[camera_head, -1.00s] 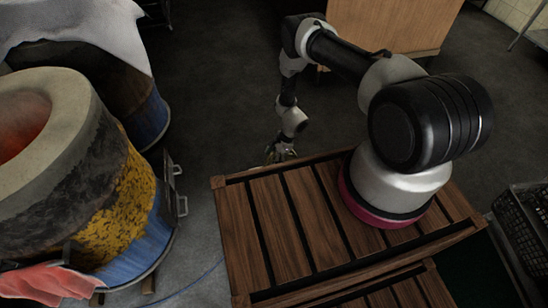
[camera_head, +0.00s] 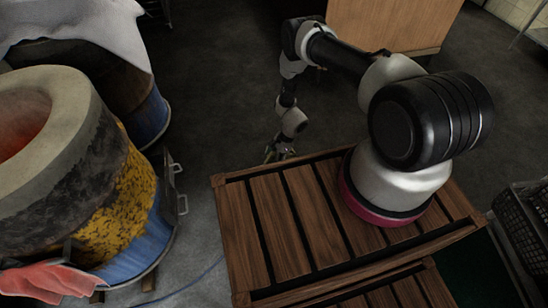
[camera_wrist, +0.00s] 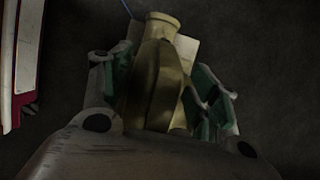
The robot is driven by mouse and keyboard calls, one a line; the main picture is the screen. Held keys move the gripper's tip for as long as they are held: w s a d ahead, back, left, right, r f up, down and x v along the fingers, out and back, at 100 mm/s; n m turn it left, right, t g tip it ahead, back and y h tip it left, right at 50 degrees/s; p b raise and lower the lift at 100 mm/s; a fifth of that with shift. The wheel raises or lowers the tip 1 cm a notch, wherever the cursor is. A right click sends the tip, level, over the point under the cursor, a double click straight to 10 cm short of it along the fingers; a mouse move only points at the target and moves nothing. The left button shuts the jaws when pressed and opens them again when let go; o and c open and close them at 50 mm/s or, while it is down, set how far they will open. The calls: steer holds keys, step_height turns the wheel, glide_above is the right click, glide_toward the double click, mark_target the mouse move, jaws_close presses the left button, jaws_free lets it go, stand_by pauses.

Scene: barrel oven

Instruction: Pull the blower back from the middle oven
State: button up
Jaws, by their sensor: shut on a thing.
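The blower (camera_wrist: 155,75) is a yellowish, olive-toned body with a round spout, seen in the wrist view between the fingers. My gripper (camera_wrist: 160,95) is shut on it, with green-padded fingers on both sides. In the head view my gripper (camera_head: 278,150) hangs low beyond the far edge of the wooden slatted deck, and the blower is too small there to make out well. The nearest barrel oven (camera_head: 115,200), yellow and blue with a glowing red mouth, stands to the left, apart from my gripper. I cannot tell whether it is the middle one.
A second barrel oven (camera_head: 150,110) with a white cloth (camera_head: 85,25) stands behind the first. Red gloves (camera_head: 50,281) hang on the near oven. A wooden cabinet (camera_head: 390,25) is at the back and a black crate (camera_head: 525,215) at right. Dark floor between is clear.

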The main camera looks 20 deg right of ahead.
steer(key=o, duration=1.5)
steer(key=shift+w+r, duration=0.1)
steer(key=shift+s, duration=0.2)
steer(key=v, duration=1.2)
steer(key=shift+w, duration=0.2)
